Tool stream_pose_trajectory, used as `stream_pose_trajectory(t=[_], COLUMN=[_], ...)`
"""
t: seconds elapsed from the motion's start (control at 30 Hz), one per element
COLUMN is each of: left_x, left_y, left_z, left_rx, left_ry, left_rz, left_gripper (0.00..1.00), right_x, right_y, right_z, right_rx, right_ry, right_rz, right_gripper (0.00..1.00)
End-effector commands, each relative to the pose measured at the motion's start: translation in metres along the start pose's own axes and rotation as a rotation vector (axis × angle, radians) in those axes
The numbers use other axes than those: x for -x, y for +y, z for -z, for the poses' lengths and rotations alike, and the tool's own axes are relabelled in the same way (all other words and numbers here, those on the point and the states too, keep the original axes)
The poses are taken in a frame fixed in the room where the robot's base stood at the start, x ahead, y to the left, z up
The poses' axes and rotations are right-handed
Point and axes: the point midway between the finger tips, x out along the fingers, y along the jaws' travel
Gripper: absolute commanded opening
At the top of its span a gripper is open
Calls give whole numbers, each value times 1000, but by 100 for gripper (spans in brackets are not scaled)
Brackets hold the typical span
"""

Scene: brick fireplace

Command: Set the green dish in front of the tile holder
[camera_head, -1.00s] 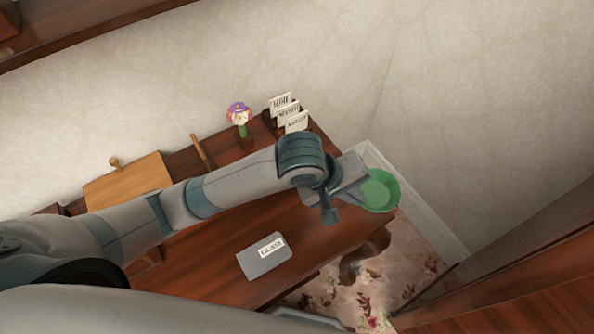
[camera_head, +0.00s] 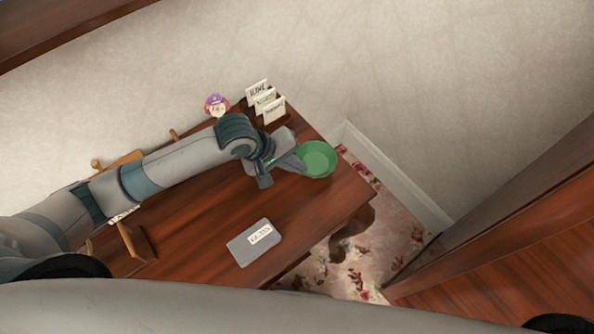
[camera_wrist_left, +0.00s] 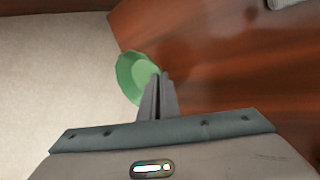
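The green dish (camera_head: 318,159) is a shallow round bowl near the right end of the wooden table, to the lower right of the tile holder in the head view. My left gripper (camera_head: 301,164) is shut on the dish's near-left rim. In the left wrist view, the closed fingers (camera_wrist_left: 160,78) meet the rim of the dish (camera_wrist_left: 132,76). I cannot tell whether the dish touches the tabletop. The tile holder (camera_head: 284,122) stands at the table's back right corner with white lettered tiles (camera_head: 264,100) in it. My right gripper is not in view.
A grey card marked GLASS (camera_head: 246,250) lies on the table's front part. A purple flower figure (camera_head: 217,104) stands left of the holder. Wooden stands (camera_head: 137,241) are at the left. The wall (camera_head: 400,70) runs behind; tabletop right of the card is bare.

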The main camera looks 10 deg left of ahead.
Motion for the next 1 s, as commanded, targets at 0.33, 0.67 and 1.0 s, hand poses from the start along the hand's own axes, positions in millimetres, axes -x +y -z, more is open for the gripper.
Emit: stream_pose_trajectory(t=[0.33, 0.67, 1.0], left_x=[-13, -34, -35], left_y=[-8, -21, -22], left_z=[0, -1, 0], left_rx=[2, -1, -1], left_ry=[0, 0, 1], left_rz=[2, -1, 0], left_gripper=[0, 0, 14], right_x=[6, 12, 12], right_y=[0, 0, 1], right_z=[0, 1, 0], right_rx=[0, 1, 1], right_ry=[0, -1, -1], right_rz=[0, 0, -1], right_gripper=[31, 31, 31])
